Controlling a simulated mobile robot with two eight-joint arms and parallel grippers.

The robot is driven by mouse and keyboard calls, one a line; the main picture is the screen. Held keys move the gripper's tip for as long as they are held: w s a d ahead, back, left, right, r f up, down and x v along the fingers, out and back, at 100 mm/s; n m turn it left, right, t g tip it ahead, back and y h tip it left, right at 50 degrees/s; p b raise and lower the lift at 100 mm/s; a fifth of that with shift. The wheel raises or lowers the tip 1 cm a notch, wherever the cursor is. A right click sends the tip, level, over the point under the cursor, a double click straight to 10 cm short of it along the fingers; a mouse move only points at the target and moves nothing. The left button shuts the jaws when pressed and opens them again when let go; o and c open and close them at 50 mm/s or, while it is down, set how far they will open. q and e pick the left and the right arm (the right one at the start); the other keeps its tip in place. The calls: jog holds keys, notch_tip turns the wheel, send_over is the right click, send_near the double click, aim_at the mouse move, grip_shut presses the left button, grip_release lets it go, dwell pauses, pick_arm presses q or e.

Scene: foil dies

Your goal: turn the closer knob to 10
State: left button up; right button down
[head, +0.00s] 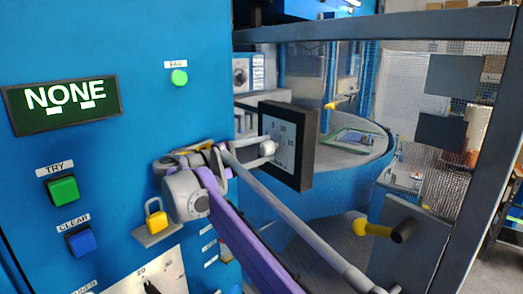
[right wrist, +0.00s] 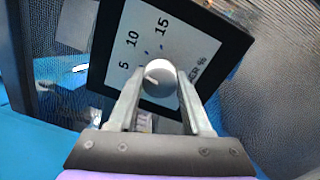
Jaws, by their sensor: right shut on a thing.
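The closer knob (right wrist: 159,77) is a round grey knob on a white dial plate (right wrist: 187,45) with a black frame. The dial reads 5, 10 and 15, with part of a word ending in "ER". In the head view the knob (head: 268,147) sticks out to the left from the plate (head: 286,128). My right gripper (right wrist: 159,98) is shut on the knob, one finger on each side. It also shows in the head view (head: 262,151). A pale mark shows on the knob face, but I cannot tell which number the knob points to. My left gripper is not in view.
A blue panel on the left carries a display reading NONE (head: 62,104), a green button (head: 62,190), a blue button (head: 81,242) and a yellow padlock (head: 156,219). A yellow-and-black handle (head: 378,229) sticks out at right. A grey frame bar (head: 370,25) runs above.

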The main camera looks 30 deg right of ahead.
jog(key=shift+m, duration=0.9)
jog(key=shift+c, duration=1.7)
grip_release()
jog(key=s+a, duration=0.1)
jog(key=a, duration=0.9)
jog(key=shift+a+b, duration=0.35)
jog(key=shift+a, duration=0.05)
jog(key=shift+s+f, duration=0.1)
jog(key=shift+s, duration=0.05)
